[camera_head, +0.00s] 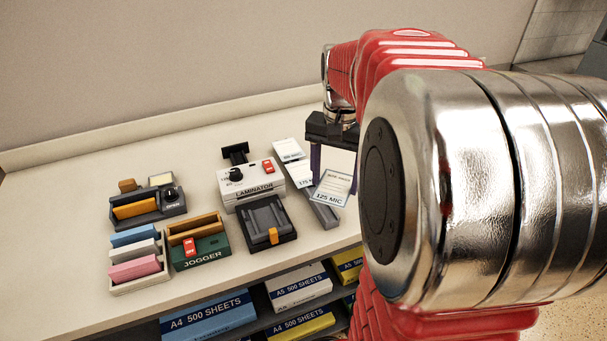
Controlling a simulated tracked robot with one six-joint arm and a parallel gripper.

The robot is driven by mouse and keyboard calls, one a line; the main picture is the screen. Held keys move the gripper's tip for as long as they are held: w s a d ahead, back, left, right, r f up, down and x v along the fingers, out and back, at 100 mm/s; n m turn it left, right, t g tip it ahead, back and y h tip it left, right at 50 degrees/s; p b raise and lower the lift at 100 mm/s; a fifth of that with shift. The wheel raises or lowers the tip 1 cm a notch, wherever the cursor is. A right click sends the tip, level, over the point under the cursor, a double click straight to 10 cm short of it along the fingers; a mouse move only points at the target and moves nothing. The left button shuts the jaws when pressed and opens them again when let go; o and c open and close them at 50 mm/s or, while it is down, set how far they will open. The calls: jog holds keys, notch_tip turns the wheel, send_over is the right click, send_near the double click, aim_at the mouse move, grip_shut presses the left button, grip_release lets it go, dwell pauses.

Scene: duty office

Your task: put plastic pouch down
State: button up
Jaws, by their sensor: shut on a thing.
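My gripper (334,172) points down over the right part of the counter, its dark body and purple fingers partly covered by my arm. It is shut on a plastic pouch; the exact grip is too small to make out. A white pouch marked 125 MIC (333,188) shows right at the fingertips, tilted over a grey holder (325,215). I cannot tell whether it touches the holder. Another white pouch marked 175 (303,174) and a further white labelled one (288,150) are just left of the fingers.
The laminator (250,184) and a black tray with an orange tab (264,223) stand left of the gripper. Farther left are the green jogger (201,250), a grey-and-orange device (150,208) and a rack of coloured pads (137,262). Paper packs (298,288) sit on shelves below the counter.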

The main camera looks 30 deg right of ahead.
aim_at(334, 188)
dwell(0.3)
jog(key=shift+f, duration=3.1)
jog(key=shift+f, duration=1.85)
jog(key=shift+f, duration=0.15)
jog(key=o, duration=1.1)
notch_tip(334, 188, up, 12)
jog(key=shift+r, duration=0.2)
